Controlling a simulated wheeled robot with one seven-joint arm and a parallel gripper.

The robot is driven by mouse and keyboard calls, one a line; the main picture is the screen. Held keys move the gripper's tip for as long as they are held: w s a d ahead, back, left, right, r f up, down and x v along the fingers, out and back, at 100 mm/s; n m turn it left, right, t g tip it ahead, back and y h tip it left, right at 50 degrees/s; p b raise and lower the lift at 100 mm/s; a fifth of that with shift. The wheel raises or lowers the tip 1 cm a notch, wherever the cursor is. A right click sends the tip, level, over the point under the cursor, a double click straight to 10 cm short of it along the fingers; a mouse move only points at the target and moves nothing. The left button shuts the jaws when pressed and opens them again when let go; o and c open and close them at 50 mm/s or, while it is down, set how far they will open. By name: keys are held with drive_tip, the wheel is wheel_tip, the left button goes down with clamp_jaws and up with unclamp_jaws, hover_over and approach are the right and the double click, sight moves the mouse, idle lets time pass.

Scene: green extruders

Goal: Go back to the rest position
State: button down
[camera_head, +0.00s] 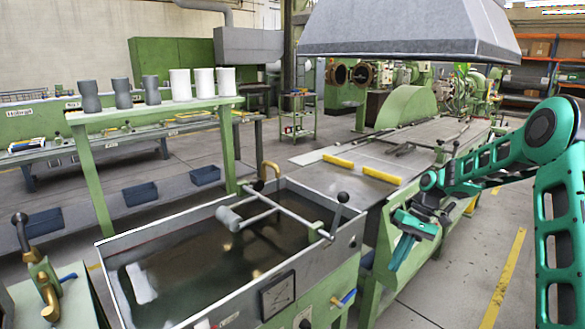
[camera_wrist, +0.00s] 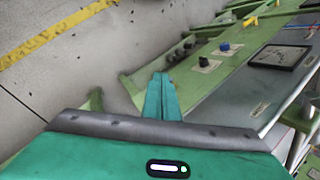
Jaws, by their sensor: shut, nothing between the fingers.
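My green arm reaches in from the right in the head view. My gripper (camera_head: 396,266) hangs from it with the fingers pointing down, beside the right end of the water tank (camera_head: 335,262) and in front of the green machine's long table. In the wrist view my gripper (camera_wrist: 161,78) shows its fingers together with nothing between them. Below the fingers are grey floor and the green side of the machine with its knobs and a square gauge (camera_wrist: 279,56).
A green shelf (camera_head: 150,110) at the back left carries several dark grey and white cylinders. A grey hood (camera_head: 405,30) hangs above the long table (camera_head: 345,180). Yellow bars (camera_head: 382,175) lie on that table. A tap (camera_head: 45,285) stands at the front left. Open floor (camera_head: 480,260) lies on the right.

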drive_tip(key=s+d+r+m+t+h, duration=0.1)
drive_tip(key=s+d+r+m+h, duration=0.15)
drive_tip(key=s+r, duration=0.45)
drive_tip(key=s+d+r+m+h, duration=0.1)
drive_tip(key=s+d+r, duration=0.25)
drive_tip(key=s, duration=0.75)
drive_tip(key=s+d+r+m+t+h, duration=0.1)
drive_tip(key=s+d+r+m, duration=0.2)
drive_tip(key=s, duration=0.7)
drive_tip(key=s+m, duration=0.1)
drive_tip(key=s, duration=1.1)
drive_tip(key=shift+d+f, duration=0.2)
drive_tip(key=shift+f, duration=0.05)
drive_tip(key=shift+t, duration=0.3)
drive_tip(key=shift+w+f, duration=0.25)
drive_tip(key=shift+w, duration=0.3)
